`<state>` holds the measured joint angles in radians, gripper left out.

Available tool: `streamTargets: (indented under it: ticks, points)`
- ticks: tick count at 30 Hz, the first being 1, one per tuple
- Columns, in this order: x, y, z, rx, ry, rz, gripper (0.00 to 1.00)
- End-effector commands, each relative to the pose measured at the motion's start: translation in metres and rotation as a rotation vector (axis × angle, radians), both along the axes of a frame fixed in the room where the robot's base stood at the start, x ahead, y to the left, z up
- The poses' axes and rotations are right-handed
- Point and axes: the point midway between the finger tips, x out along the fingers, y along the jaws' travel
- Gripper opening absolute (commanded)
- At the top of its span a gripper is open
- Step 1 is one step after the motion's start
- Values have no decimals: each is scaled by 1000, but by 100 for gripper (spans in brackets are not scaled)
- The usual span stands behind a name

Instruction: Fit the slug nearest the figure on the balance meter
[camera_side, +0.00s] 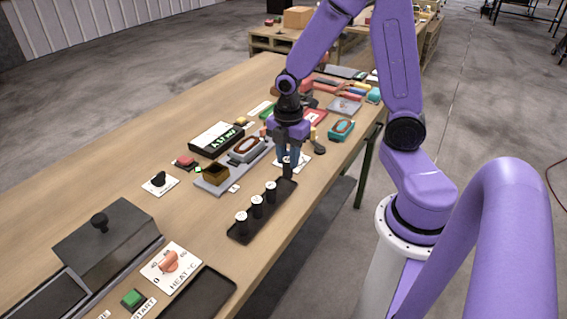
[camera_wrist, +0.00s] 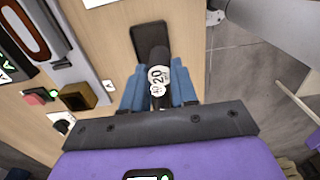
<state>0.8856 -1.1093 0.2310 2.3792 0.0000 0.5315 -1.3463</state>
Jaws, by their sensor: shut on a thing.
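My gripper (camera_side: 289,160) is over the far end of the black slug rack (camera_side: 240,236). Its blue fingers (camera_wrist: 158,90) are shut on a dark slug (camera_wrist: 158,58) with a white label that seems to read 20. I cannot tell whether this slug is clear of the rack. Several other dark slugs with white tops, such as the near one (camera_side: 241,217), stand in the rack; their marks are too small to read. The balance meter (camera_side: 222,139) has a lit display, with digits hard to read. A brown open-topped socket (camera_side: 215,173) sits on a grey plate, also in the wrist view (camera_wrist: 75,97).
A grey box with a black knob (camera_side: 102,245), a heat dial card (camera_side: 170,266) and a green button (camera_side: 133,298) are at the near end. A red button (camera_side: 185,162) sits beside the meter. Coloured items crowd the far end. Bare table lies between rack and dial.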

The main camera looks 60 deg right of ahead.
Motion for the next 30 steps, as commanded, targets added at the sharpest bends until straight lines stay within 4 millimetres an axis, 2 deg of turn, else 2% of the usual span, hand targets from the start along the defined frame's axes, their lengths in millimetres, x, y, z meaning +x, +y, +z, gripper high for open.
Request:
streamTargets:
  ticks: [9, 17, 30]
  points:
    - [-36, 6, 45, 2, -7, 4, 0]
    - [-83, 12, 64, 2, -6, 6, 0]
    - [-117, 17, 79, 1, -1, 2, 0]
